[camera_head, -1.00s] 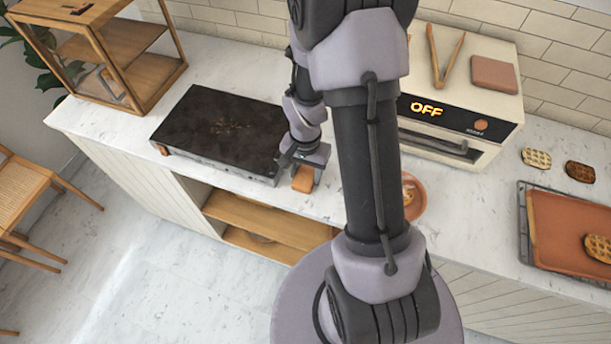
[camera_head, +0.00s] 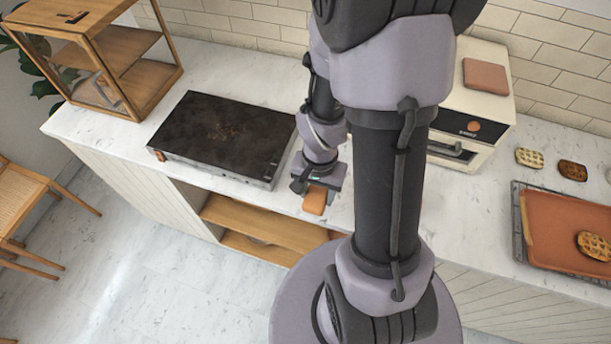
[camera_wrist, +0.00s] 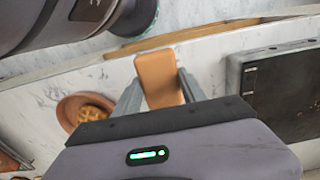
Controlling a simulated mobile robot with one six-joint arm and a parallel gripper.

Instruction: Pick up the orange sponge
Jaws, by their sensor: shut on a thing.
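The orange sponge (camera_head: 315,201) is a small block at my gripper (camera_head: 318,188), over the counter just right of the griddle in the head view. In the wrist view the sponge (camera_wrist: 159,78) stands between the two grey fingers of my gripper (camera_wrist: 160,88). The fingers are shut on its sides, and its far end sticks out past them. It seems held above the counter, though the height is hard to tell.
The dark griddle (camera_head: 220,135) lies left of my gripper. A plate (camera_wrist: 75,110) with a waffle shows in the wrist view. An oven (camera_head: 470,115) stands behind my arm. An orange tray (camera_head: 560,235) is at the right. A wooden cabinet (camera_head: 125,60) is at the back left.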

